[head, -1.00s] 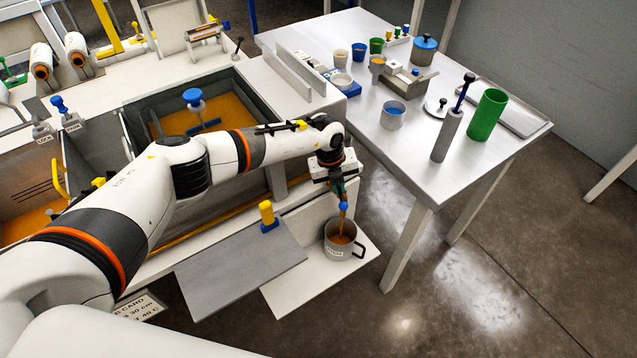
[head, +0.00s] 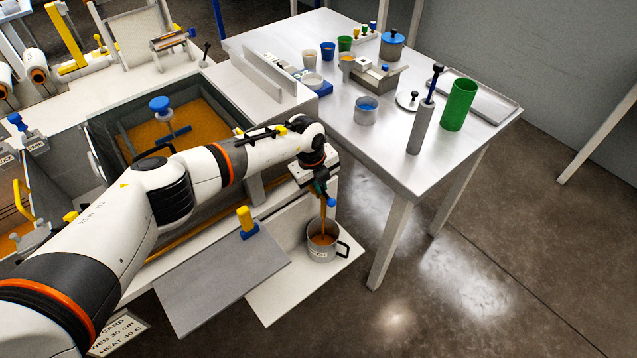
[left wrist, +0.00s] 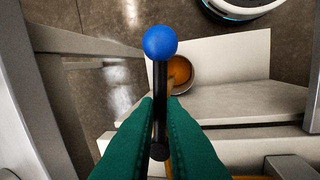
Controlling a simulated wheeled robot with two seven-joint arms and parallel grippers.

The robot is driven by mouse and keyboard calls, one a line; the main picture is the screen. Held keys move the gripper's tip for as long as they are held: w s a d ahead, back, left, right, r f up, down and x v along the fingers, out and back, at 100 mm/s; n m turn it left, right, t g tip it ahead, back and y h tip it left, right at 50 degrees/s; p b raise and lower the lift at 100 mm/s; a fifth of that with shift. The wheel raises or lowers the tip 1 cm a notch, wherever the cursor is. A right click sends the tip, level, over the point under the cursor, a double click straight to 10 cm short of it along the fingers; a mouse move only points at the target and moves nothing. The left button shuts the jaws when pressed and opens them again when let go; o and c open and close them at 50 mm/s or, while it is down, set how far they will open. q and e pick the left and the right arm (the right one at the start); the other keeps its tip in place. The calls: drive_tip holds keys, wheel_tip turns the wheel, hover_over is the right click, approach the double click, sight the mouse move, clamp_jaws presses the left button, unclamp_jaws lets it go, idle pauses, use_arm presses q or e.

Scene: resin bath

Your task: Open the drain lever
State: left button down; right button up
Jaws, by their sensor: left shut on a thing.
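The drain lever is a black rod with a blue ball knob (head: 331,202). In the left wrist view the drain lever (left wrist: 160,76) lies between the green fingers. My left gripper (head: 321,187) is shut on its rod, with the knob sticking out past the fingertips. An orange stream (head: 323,221) runs down beside the knob into a grey pot (head: 320,254) with a dark handle. Orange liquid shows in the pot. The drain outlet itself is hidden behind my gripper. My right gripper is not in view.
The pot stands on a low white shelf (head: 277,307) beside a grey plate (head: 220,285). A yellow-topped handle (head: 246,220) rises behind the plate. The resin bath (head: 210,118) lies behind my left arm. A metal table (head: 415,175) with cups and tools stands at the right.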

use_arm(q)
drive_tip(key=c, duration=1.5)
unclamp_jaws()
drive_tip(key=shift+r, duration=0.1)
wheel_tip(320, 180, up, 12)
drive_tip(key=s+a+b, duration=0.1)
drive_tip(key=a+b, duration=0.1)
drive_tip(key=shift+f, duration=0.2)
drive_tip(key=shift+s, duration=0.1)
